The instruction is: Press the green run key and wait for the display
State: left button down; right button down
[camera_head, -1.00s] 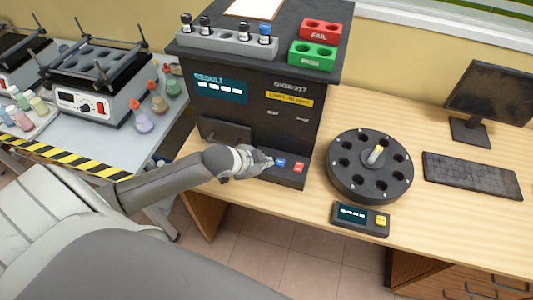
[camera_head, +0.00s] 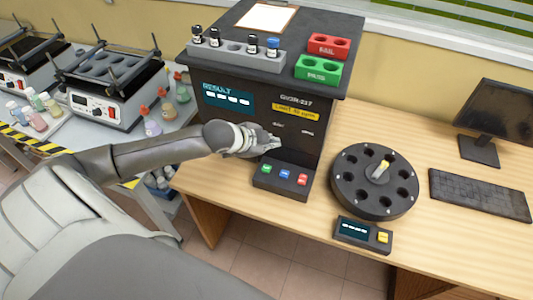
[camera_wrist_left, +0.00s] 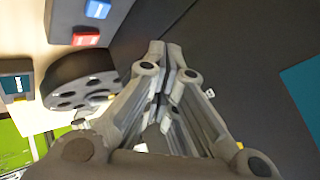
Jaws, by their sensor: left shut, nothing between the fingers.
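The dark analyser (camera_head: 300,135) stands on the wooden desk. Its sloped key panel at the bottom front carries a green key (camera_head: 265,169), a blue key (camera_head: 285,174) and a red key (camera_head: 302,179). The display (camera_head: 228,97) reads RESULT above a row of pale dashes. My left gripper (camera_head: 277,142) is shut and empty, above and behind the key panel near the analyser's front, apart from the green key. In the left wrist view the shut fingers (camera_wrist_left: 165,60) point along the dark front; the blue key (camera_wrist_left: 97,8) and red key (camera_wrist_left: 86,39) show there, the green key does not. My right gripper is out of view.
A vial rack (camera_head: 232,52), a red block (camera_head: 328,45) and a green block (camera_head: 318,69) sit on the analyser. A round carousel (camera_head: 345,190) and a small display box (camera_head: 352,232) stand on the desk to the right, before a keyboard (camera_head: 478,194).

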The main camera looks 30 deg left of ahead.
pick_arm(q)
jog(key=f+b, duration=0.1)
jog(key=b, duration=0.7)
send_over(269, 170)
notch_tip(269, 170, down, 6)
jog(key=shift+a+f, duration=0.1)
jog(key=shift+f, duration=0.7)
dwell(0.3)
jog(key=shift+f, duration=0.4)
